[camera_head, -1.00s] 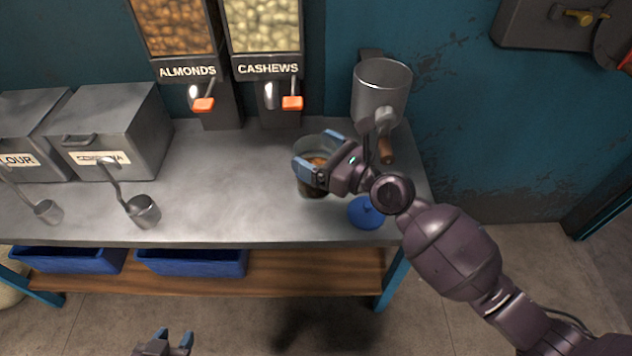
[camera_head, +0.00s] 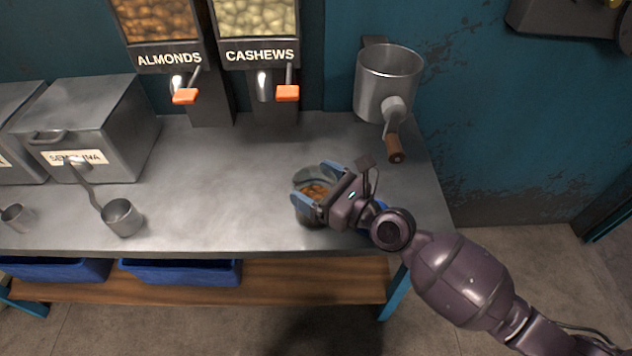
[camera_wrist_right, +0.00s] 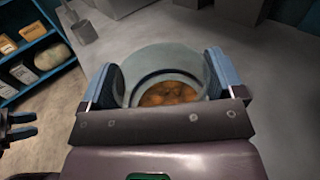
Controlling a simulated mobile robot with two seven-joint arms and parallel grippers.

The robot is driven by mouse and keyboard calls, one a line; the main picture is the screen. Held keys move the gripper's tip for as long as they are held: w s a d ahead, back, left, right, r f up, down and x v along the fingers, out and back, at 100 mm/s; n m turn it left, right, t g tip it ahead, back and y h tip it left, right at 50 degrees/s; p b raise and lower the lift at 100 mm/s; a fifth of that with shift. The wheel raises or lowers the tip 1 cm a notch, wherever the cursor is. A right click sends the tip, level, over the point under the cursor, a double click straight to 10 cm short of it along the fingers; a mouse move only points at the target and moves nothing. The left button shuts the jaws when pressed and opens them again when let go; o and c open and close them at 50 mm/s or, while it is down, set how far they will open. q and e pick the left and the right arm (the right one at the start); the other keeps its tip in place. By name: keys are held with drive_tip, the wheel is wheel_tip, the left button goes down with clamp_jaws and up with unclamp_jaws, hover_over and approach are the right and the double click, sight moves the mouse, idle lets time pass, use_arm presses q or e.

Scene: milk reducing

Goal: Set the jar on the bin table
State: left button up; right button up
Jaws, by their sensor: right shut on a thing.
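The jar (camera_head: 313,190) is clear, with brown-orange contents inside. It is at the front right part of the grey metal table (camera_head: 215,180). My right gripper (camera_head: 318,186) is shut on the jar, with its blue fingers on opposite sides of the rim. In the right wrist view the jar (camera_wrist_right: 165,72) sits upright between the two fingers, its mouth open and contents visible. Whether its base touches the table I cannot tell. The blue lid (camera_head: 376,208) is mostly hidden behind my right gripper. My left gripper is not in the head view but shows in the right wrist view (camera_wrist_right: 28,124).
Almond (camera_head: 170,60) and cashew (camera_head: 258,55) dispensers stand at the back. A metal grinder with a wooden handle (camera_head: 388,85) is at the back right. A semolina bin (camera_head: 88,120) and metal scoops (camera_head: 122,217) are left. Blue trays (camera_head: 180,272) sit below. The table middle is clear.

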drive_tip(key=shift+r, duration=0.15)
drive_tip(key=shift+f, duration=0.2)
drive_tip(key=o, duration=1.2)
drive_tip(key=shift+r, duration=0.1)
